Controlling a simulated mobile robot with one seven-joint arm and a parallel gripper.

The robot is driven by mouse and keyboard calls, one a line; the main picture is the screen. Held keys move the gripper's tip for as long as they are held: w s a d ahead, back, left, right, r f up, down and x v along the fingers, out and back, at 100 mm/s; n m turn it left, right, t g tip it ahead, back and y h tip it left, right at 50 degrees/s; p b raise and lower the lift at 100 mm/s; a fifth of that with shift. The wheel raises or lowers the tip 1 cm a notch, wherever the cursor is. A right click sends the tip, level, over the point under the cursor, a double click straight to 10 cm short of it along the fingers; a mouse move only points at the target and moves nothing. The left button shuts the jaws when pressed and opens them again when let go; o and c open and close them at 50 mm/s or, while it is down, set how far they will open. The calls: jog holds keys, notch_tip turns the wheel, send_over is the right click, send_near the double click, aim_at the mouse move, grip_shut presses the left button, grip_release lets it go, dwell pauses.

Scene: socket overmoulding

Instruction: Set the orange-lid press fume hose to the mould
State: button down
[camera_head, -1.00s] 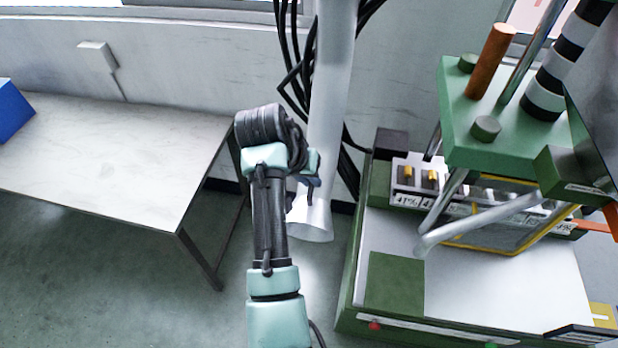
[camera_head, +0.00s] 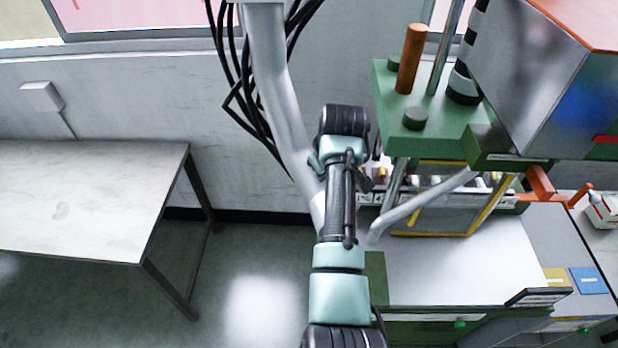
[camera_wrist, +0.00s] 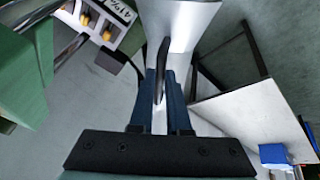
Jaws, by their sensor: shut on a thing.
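The pale grey fume hose (camera_head: 280,100) hangs from above and slants down to the right. Its lower end is hidden behind my arm in the head view. My gripper (camera_wrist: 161,85) has its blue fingers closed around a thin dark piece at the hose, which also shows in the wrist view (camera_wrist: 182,22). The press stands just right of my arm, with a green top plate (camera_head: 432,128) and an orange lid (camera_head: 575,18) on a shiny metal housing. A yellow-edged guard (camera_head: 440,222) stands beneath the plate. I cannot make out the mould clearly behind it.
A grey slanting tube (camera_head: 425,205) crosses before the guard. Black cables (camera_head: 240,90) hang by the wall. A pale table (camera_head: 80,200) stands at left, with open floor (camera_head: 255,285) between it and the press. The press's pale front deck (camera_head: 465,270) is clear.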

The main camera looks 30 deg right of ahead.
jog(key=shift+w+d+r+n, duration=0.15)
jog(key=shift+d+n, duration=0.25)
jog(key=shift+d, duration=0.4)
jog(key=c, duration=0.9)
grip_release()
jog(key=shift+d, duration=0.15)
jog(key=b+v, duration=0.4)
jog(key=v, duration=0.9)
jog(key=shift+d, duration=0.15)
